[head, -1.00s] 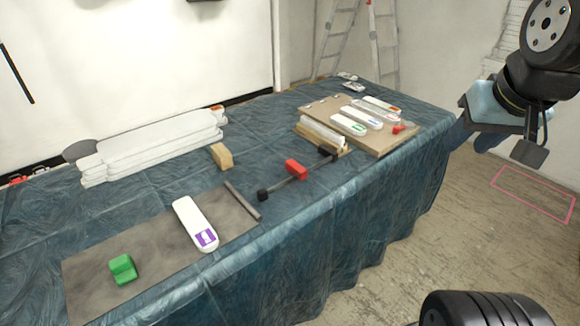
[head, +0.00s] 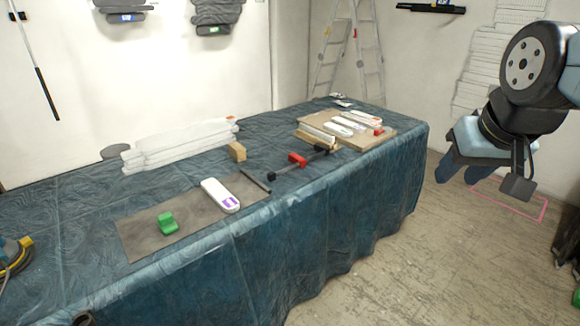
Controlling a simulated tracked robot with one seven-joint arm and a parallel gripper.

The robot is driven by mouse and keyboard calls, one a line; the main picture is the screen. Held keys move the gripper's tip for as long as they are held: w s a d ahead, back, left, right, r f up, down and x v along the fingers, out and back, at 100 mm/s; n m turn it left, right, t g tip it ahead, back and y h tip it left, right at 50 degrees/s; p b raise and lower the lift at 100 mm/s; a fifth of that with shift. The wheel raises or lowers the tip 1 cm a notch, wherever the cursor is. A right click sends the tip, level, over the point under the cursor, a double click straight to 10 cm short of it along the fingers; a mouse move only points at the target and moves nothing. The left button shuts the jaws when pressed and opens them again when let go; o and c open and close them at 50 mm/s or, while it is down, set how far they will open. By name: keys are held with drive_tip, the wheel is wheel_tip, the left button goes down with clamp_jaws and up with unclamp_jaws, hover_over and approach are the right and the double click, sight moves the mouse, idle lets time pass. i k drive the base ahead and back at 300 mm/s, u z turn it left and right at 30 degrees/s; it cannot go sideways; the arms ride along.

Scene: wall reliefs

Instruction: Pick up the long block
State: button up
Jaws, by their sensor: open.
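A long white block with a purple label (head: 221,195) lies on a grey sheet (head: 150,238) on the cloth-covered table. It is the clearest single long block, though I cannot tell for sure that it is the one named. A small green block (head: 167,223) sits on the same sheet, and a short tan block (head: 237,152) stands behind it. My gripper (head: 462,172) is raised at the right, beyond the table's right side and well apart from the blocks. It is open, and I see nothing between its fingers.
The table (head: 290,220) has a blue cloth. Stacked long white pieces (head: 185,144) lie at the back left. A red-and-black clamp (head: 297,160) lies mid-table. A board (head: 370,142) with several white pieces is at the far right.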

sight(237, 151)
drive_tip(key=u, duration=0.25)
drive_tip(key=i, duration=1.05)
drive_tip(key=u, duration=2.5)
drive_tip(key=k, duration=0.7)
